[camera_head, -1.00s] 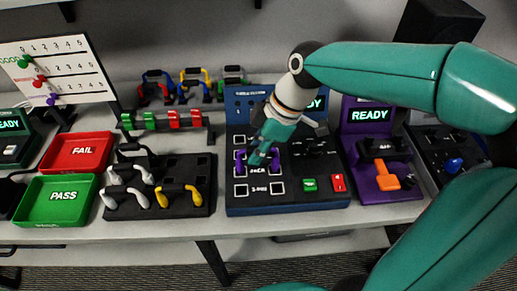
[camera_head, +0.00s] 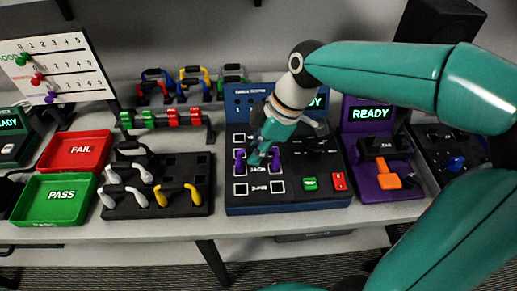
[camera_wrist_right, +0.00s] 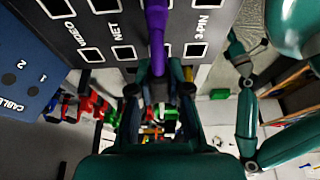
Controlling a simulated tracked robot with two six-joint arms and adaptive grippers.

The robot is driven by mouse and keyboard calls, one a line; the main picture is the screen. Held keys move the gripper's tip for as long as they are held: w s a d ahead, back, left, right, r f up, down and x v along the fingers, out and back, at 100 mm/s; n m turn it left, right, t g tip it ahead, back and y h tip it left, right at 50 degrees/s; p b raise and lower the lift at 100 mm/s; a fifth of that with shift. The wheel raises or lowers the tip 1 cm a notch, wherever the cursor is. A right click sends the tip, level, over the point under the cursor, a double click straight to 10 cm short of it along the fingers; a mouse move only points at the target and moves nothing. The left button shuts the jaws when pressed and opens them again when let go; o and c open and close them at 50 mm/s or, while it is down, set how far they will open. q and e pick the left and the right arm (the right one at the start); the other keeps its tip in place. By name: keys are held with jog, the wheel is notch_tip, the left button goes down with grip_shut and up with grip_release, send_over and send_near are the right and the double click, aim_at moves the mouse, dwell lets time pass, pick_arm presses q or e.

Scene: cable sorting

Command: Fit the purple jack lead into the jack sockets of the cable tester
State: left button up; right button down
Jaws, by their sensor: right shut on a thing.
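The cable tester (camera_head: 315,201) is a blue-edged box with a dark top and white-outlined sockets on its left half. The purple jack lead (camera_head: 240,162) is at the JACK row, with one purple end on each side of my gripper; it also shows in the right wrist view (camera_wrist_right: 157,22). My right gripper (camera_head: 260,158) is shut on its middle, just over the panel. In the wrist view its fingers (camera_wrist_right: 159,92) close around the lead. The lead's ends look in line with the two jack sockets, but I cannot tell whether they are seated.
A black rack (camera_head: 190,209) with white and yellow leads stands left of the tester. Green PASS (camera_head: 60,219) and red FAIL (camera_head: 70,166) trays lie further left. A purple READY station (camera_head: 398,188) stands close on the right. More leads hang behind.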

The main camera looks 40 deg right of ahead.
jog(key=shift+c, duration=2.4)
grip_release()
jog(key=shift+r, duration=0.1)
jog(key=shift+r+p, duration=3.05)
jog(key=shift+r, duration=0.9)
